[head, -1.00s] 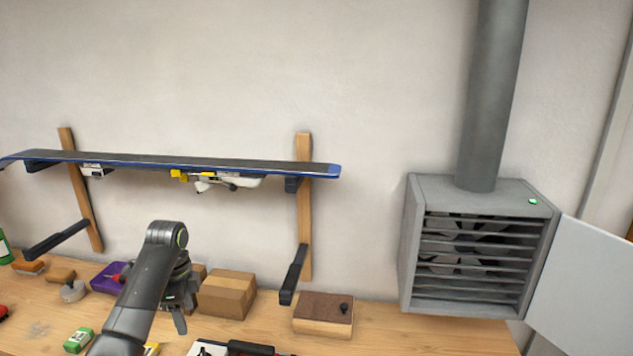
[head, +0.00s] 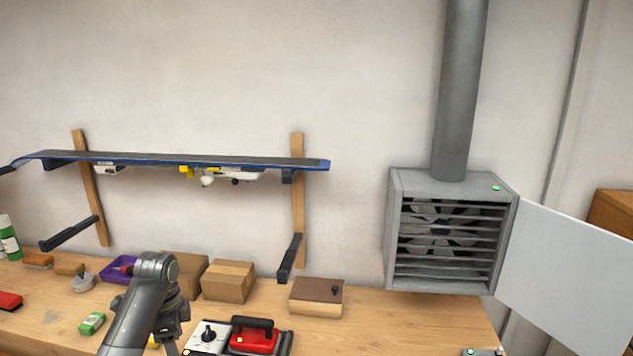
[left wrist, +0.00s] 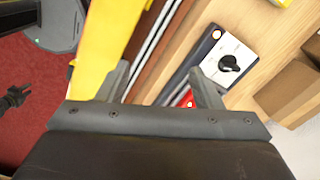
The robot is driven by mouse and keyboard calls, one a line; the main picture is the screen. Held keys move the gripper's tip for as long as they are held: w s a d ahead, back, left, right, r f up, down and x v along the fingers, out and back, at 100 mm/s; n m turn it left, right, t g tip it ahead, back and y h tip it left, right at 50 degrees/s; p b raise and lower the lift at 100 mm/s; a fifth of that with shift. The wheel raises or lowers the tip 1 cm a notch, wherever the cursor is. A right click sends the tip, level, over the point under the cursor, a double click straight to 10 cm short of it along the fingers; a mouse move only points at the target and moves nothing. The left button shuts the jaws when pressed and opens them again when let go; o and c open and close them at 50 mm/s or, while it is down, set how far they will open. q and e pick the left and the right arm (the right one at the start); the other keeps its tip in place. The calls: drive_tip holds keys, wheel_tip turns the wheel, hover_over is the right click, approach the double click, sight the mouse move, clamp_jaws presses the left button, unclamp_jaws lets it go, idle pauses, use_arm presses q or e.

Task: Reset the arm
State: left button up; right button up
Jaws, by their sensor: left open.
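My left arm reaches over the wooden bench (head: 380,318) from the bottom left of the head view. My left gripper (left wrist: 160,88) shows in the left wrist view with its two fingers apart and nothing between them. It points down over the bench's edge, close to a black and red device with a dial (left wrist: 228,63). In the head view that device (head: 250,338) stands just right of the arm, and the fingers are mostly hidden.
A snowboard (head: 200,160) rests on wall brackets above the bench. Cardboard boxes (head: 228,282), a brown-topped wooden block (head: 316,296) and a purple tray (head: 118,272) stand behind. A grey vented unit (head: 445,235) has its door open at right.

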use_arm(q)
drive_tip(key=s+f+n, duration=0.1)
drive_tip(key=s+f, duration=0.2)
drive_tip(key=s+f+n, duration=0.1)
drive_tip(key=s+f, duration=0.3)
drive_tip(key=s+f+n, duration=0.2)
drive_tip(key=s+f, duration=0.1)
drive_tip(key=shift+s+f+t, duration=0.3)
drive_tip(key=shift+t, duration=0.1)
drive_tip(key=s+n+t+y, duration=0.25)
drive_tip(key=s+n, duration=0.85)
drive_tip(key=s, duration=1.7)
wheel_tip(320, 180, down, 30)
drive_tip(key=a+g+h+b, duration=0.1)
drive_tip(key=b, duration=0.6)
drive_tip(key=s+f+b, duration=0.3)
drive_tip(key=s+f, duration=0.4)
drive_tip(key=f, duration=0.4)
drive_tip(key=s+d+f+g+b, duration=0.1)
drive_tip(key=s+f+b, duration=0.1)
drive_tip(key=s+f, duration=0.6)
wheel_tip(320, 180, down, 4)
drive_tip(key=shift+s+d+r+h+b, duration=0.1)
drive_tip(key=shift+s+d+h+b, duration=0.1)
drive_tip(key=shift+s+h+b, duration=0.15)
use_arm(e)
wheel_tip(320, 180, down, 13)
drive_tip(key=shift+w+r, duration=0.15)
